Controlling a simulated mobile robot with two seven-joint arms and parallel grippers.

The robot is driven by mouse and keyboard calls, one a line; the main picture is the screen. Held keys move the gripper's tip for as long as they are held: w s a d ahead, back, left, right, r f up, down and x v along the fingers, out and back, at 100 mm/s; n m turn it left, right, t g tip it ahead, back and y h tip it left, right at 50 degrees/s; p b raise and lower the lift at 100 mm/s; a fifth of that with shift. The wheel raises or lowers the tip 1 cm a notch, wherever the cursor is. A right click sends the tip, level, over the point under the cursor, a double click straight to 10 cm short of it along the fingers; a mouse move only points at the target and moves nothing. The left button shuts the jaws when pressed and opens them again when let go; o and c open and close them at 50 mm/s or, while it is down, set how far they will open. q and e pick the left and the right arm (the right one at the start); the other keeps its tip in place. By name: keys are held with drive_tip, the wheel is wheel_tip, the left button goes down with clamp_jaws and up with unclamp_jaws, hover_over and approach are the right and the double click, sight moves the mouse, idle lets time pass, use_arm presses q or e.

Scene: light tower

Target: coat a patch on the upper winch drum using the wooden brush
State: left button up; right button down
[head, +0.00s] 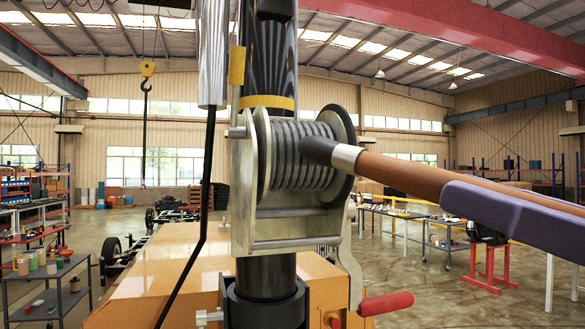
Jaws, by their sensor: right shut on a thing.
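The upper winch drum (292,172) is wound with grey cable between two flanges, in a metal frame on a dark upright mast (265,275). The wooden brush has a brown handle (420,180), a silver ferrule and a dark head (318,150). The head overlaps the right part of the windings and points left; I cannot tell whether it touches them. My right gripper (458,192), a purple-grey finger at the right, is shut on the brush handle. No coated patch can be made out. My left gripper is out of view.
A crank with a red grip (386,303) sticks out low right of the winch. A yellow-orange machine body (165,270) lies below. A black hose (190,240) hangs at the left. A cart with pots (50,290) stands far left; tables (400,212) stand behind at the right.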

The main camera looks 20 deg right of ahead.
sight(423, 198)
drive_tip(key=shift+w, duration=0.1)
drive_tip(key=w, duration=0.6)
drive_tip(key=shift+a, duration=0.1)
drive_tip(key=shift+w, duration=0.6)
